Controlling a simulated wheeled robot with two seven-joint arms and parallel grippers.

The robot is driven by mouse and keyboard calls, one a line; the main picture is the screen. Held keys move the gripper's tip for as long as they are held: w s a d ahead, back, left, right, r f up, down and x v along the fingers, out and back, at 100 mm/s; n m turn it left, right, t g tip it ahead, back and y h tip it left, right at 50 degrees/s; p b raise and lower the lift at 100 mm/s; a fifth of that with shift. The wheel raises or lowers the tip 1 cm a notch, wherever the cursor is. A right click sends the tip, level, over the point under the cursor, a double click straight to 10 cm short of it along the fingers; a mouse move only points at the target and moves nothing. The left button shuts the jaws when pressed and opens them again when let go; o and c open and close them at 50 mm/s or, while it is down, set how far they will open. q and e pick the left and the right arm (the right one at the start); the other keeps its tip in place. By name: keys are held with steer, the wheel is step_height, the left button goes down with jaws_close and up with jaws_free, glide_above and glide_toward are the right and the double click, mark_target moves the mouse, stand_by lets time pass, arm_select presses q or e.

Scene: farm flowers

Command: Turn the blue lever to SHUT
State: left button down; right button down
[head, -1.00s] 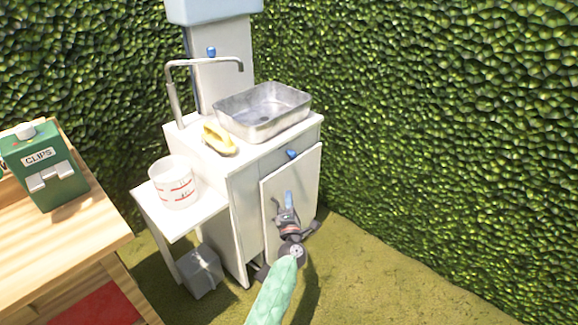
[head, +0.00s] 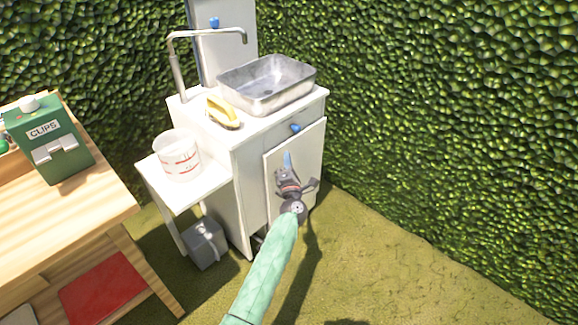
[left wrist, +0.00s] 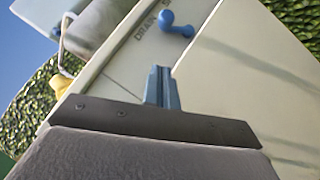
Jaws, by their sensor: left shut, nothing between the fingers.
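The blue lever (head: 295,128) sits on the front of the white sink cabinet (head: 247,190), just above its door. In the left wrist view the lever (left wrist: 176,24) is a short blue bar with rounded ends. The word DRAIN (left wrist: 146,33) stands beside it, and a second label is cut off at the top edge. My left gripper (head: 287,160) is in front of the cabinet door, below the lever. Its blue fingers (left wrist: 162,88) are shut and empty, with a visible gap between their tips and the lever. My right gripper is out of view.
A metal basin (head: 266,83), a tap (head: 177,75) and a yellow brush (head: 223,113) are on the cabinet. Another blue knob (head: 214,22) is on the back panel. A measuring cup (head: 179,156) stands on the side shelf. Hedges (head: 450,130) close the back; grass right of the cabinet is clear.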

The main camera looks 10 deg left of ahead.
mark_target(297, 130)
arm_select(q)
steer(key=shift+w+d+r, duration=0.1)
steer(key=shift+w+r, duration=0.4)
steer(key=shift+w, duration=0.75)
steer(key=shift+w+d+r, duration=0.1)
steer(key=shift+w+r, duration=0.45)
steer(key=shift+w, duration=0.75)
steer(key=shift+w+d+r, duration=0.1)
steer(key=shift+w+r, duration=0.4)
steer(key=shift+w, duration=0.75)
steer(key=shift+p, duration=0.35)
